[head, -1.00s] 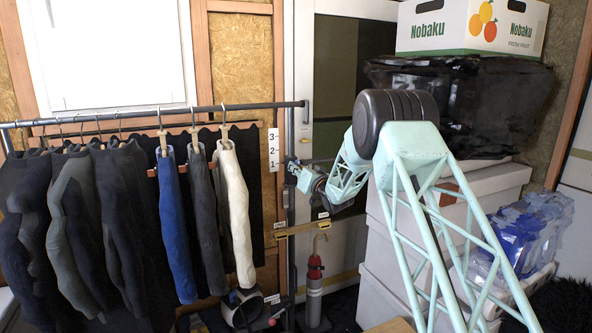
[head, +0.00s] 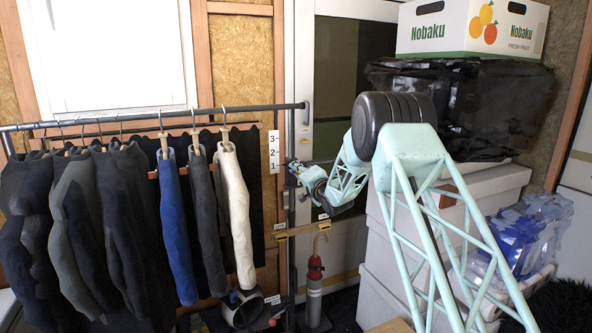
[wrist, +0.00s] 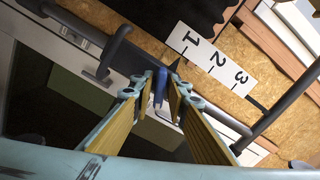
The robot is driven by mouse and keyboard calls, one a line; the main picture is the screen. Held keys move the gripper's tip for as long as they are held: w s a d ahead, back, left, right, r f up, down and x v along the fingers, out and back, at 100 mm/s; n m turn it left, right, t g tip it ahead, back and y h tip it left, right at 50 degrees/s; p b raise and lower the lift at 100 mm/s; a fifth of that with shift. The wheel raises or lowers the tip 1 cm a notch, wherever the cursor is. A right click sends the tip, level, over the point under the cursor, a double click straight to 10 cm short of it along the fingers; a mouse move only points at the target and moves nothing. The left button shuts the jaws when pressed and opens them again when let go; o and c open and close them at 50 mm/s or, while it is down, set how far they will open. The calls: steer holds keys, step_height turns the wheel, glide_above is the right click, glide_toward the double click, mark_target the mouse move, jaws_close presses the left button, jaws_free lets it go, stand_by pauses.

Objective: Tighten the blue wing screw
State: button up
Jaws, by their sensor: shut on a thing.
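The blue wing screw (wrist: 159,92) shows in the wrist view as a small blue piece between my fingertips, in front of a dark upright post. My gripper (wrist: 163,82) has yellow-brown finger pads and is shut on the screw. The fingers hide part of the screw. In the head view my gripper (head: 291,166) is at the post beside the number plate, and the screw is too small to make out there.
A white plate numbered 1 to 3 (wrist: 213,62) is beside the fingertips. A clothes rail (head: 170,116) with hanging garments stands at left. Stacked white boxes (head: 385,245) stand right. A red-and-grey cylinder (head: 314,285) stands below my gripper.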

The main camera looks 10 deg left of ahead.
steer(key=m+p, duration=0.1)
steer(key=m, duration=0.3)
steer(key=shift+m, duration=0.4)
stand_by(0.4)
steer(key=o, duration=0.6)
steer(key=shift+o, duration=0.2)
steer(key=shift+s+d, duration=0.1)
steer(key=shift+s, duration=0.1)
steer(key=v, duration=1.1)
steer(key=shift+s+d, duration=0.15)
steer(key=shift+s, duration=0.15)
steer(key=shift+r, duration=0.1)
